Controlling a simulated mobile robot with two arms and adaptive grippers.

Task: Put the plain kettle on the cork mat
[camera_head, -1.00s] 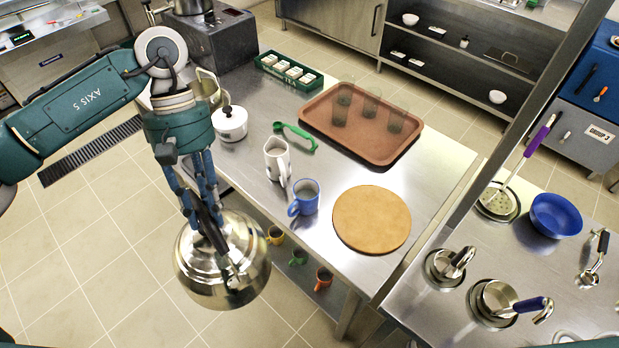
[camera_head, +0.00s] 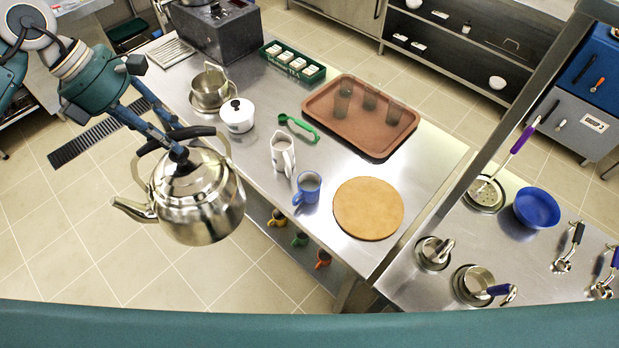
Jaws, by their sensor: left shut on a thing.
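The plain kettle (camera_head: 196,200) is shiny steel with a dark handle and a spout that points left. My left gripper (camera_head: 178,148) is shut on the kettle, at the handle and lid area; the exact contact is partly hidden. The kettle hangs roughly upright in front of the steel table's near left edge, seen over the floor. The round cork mat (camera_head: 369,208) lies bare on the table, well to the right of the kettle. My right gripper is not in view.
A brown tray (camera_head: 359,117) with glasses lies behind the mat. A metal post (camera_head: 500,130) rises to the right.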

